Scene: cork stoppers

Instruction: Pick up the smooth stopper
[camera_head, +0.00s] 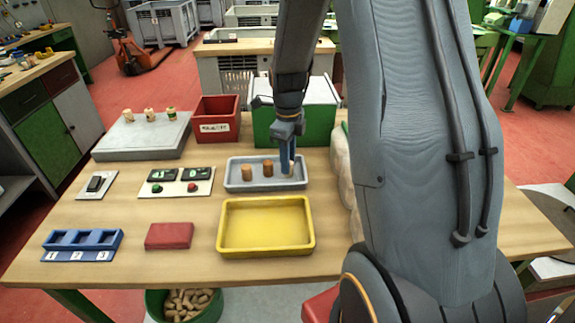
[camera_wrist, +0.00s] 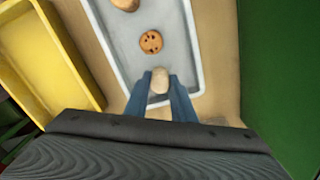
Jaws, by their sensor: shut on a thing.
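My gripper (camera_head: 288,162) is over the right end of the grey tray (camera_head: 236,186). In the wrist view its blue fingers are shut on a pale stopper with a plain, smooth-looking top (camera_wrist: 160,80). I cannot tell whether this stopper still touches the tray. A tan stopper with dark pits in its top (camera_wrist: 151,42) stands in the tray beside it, apart from the fingers; it also shows in the head view (camera_head: 268,168). Another stopper (camera_head: 246,171) stands further left in the tray; the wrist view cuts off part of it (camera_wrist: 125,4).
A yellow tray (camera_head: 222,240) lies in front of the grey tray. A green box (camera_head: 262,125) and a red bin (camera_head: 207,130) stand behind. Several small stoppers stand on a grey slab (camera_head: 120,142) at back left. A blue numbered holder (camera_head: 80,254) and red block (camera_head: 169,236) lie front left.

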